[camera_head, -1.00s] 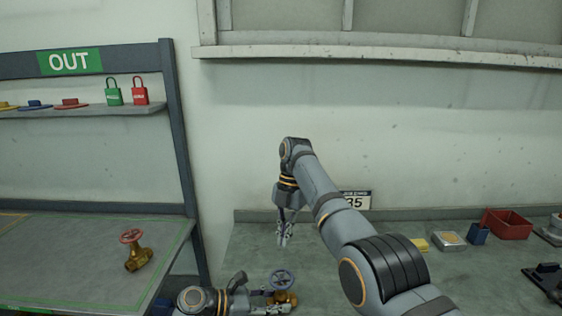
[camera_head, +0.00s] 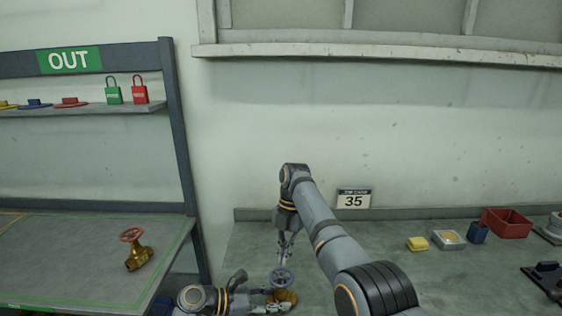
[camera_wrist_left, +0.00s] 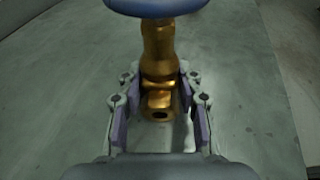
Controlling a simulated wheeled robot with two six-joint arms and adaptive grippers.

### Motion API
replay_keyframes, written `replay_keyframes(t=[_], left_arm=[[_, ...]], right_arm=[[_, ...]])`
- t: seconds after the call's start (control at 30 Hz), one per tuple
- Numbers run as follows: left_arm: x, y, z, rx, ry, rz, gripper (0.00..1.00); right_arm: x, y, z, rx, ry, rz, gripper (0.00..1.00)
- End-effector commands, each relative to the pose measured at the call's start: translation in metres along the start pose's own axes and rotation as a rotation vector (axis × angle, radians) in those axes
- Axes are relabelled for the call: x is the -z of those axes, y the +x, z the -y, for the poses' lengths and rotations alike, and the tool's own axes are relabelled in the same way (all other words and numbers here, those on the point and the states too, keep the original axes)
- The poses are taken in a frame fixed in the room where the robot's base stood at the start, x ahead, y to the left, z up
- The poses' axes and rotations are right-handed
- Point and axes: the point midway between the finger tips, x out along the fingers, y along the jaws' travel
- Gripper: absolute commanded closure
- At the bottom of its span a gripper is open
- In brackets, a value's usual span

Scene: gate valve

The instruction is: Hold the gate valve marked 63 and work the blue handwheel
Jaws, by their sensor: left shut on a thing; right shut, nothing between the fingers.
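The brass gate valve (camera_wrist_left: 158,55) with a blue handwheel (camera_head: 282,277) stands upright at the front of the grey bench, low in the head view. My left gripper (camera_head: 280,307) is shut on the brass body; the left wrist view shows its fingers (camera_wrist_left: 158,118) on either side of the body, with the blue wheel above. My right gripper (camera_head: 285,258) points down just above the handwheel, shut and empty; I cannot tell whether it touches the wheel. I cannot read a 63 mark on the valve.
A card reading 35 (camera_head: 354,199) stands at the bench's back. A yellow block (camera_head: 417,244), a tin (camera_head: 448,239), a blue holder (camera_head: 478,233) and a red bin (camera_head: 507,223) are on the right. A red-wheeled brass valve (camera_head: 136,250) stands on the left table under the OUT sign (camera_head: 69,61).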

Motion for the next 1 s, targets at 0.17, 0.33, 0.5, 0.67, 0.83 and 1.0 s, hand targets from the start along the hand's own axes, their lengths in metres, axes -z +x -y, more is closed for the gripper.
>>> replay_keyframes(t=[0.17,0.33,0.5,0.67,0.83,1.0], left_arm=[[0.0,0.0,0.0,0.0,-0.001,-0.001,0.82],[0.0,0.0,0.0,0.0,-0.001,-0.001,0.82],[0.0,0.0,0.0,0.0,-0.001,-0.001,0.82],[0.0,0.0,0.0,0.0,-0.001,-0.001,0.82],[0.0,0.0,0.0,0.0,0.0,-0.001,0.82],[0.0,0.0,0.0,0.0,0.0,-0.001,0.82]], right_arm=[[0.001,-0.006,0.0,0.0,0.0,0.001,1.0],[0.007,-0.029,0.0,-0.001,-0.001,0.002,1.0],[0.012,-0.051,0.0,0.0,0.0,0.002,1.0],[0.015,-0.058,0.0,0.0,0.0,0.0,1.0],[0.015,-0.059,0.0,0.0,0.0,-0.001,1.0],[0.018,-0.069,0.0,0.0,0.0,0.001,1.0]])
